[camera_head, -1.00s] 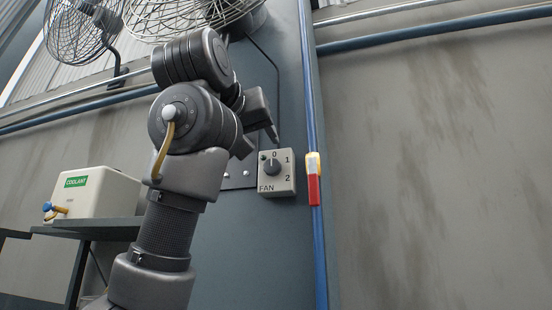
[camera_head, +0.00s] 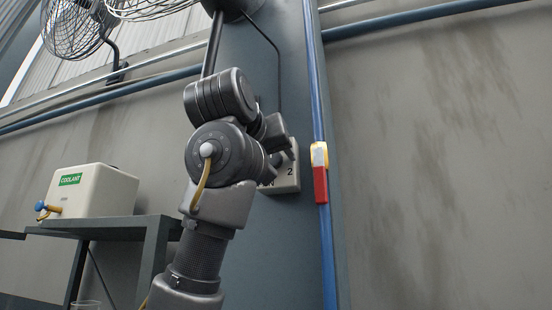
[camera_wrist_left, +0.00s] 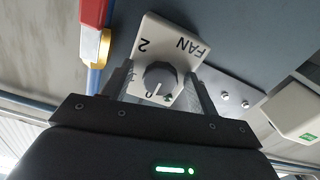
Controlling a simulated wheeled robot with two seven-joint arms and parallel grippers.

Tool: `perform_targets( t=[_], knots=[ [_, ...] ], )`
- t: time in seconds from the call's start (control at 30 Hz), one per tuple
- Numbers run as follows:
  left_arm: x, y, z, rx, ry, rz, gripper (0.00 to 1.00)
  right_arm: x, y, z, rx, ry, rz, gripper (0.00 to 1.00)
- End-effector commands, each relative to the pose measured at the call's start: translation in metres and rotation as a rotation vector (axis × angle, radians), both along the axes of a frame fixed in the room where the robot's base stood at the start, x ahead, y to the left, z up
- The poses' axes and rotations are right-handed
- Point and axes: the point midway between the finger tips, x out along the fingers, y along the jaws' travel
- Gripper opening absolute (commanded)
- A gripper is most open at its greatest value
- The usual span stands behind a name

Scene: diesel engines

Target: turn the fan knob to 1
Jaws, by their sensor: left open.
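The fan switch box (camera_head: 291,182) is a light grey plate on the dark column, partly hidden behind my left arm in the head view; its "2" shows. In the left wrist view the box (camera_wrist_left: 172,35) shows "FAN", "2" and "0". Its round grey knob (camera_wrist_left: 161,76) has a pale pointer line that appears directed toward the 0. The 1 is hidden there. My left gripper (camera_head: 283,148) is at the box. In the left wrist view the left gripper (camera_wrist_left: 158,82) is open, with one finger on each side of the knob; contact cannot be told.
A blue pipe with a red and yellow fitting (camera_head: 320,172) runs close to the right of the box. A coolant tank (camera_head: 92,190) stands on a dark shelf (camera_head: 110,229) at left. Fans (camera_head: 75,28) hang above.

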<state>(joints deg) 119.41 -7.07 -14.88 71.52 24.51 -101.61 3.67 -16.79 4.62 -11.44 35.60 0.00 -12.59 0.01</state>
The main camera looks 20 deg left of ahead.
Motion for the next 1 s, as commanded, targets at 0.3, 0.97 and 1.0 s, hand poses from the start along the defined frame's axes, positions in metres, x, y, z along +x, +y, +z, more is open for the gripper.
perform_targets(
  t=[0.3,0.97,1.0],
  knots=[
    [-0.001,0.002,0.000,0.000,0.000,0.004,0.40,-0.012,0.000,0.000,0.000,0.015,0.000,0.36],
    [0.001,0.000,-0.003,0.113,-0.001,-0.002,0.15,-0.007,0.001,-0.008,0.001,0.009,0.000,0.36],
    [0.001,0.000,-0.004,0.140,-0.003,-0.003,0.15,-0.007,0.001,-0.010,0.001,0.008,0.000,0.36]
  ],
)
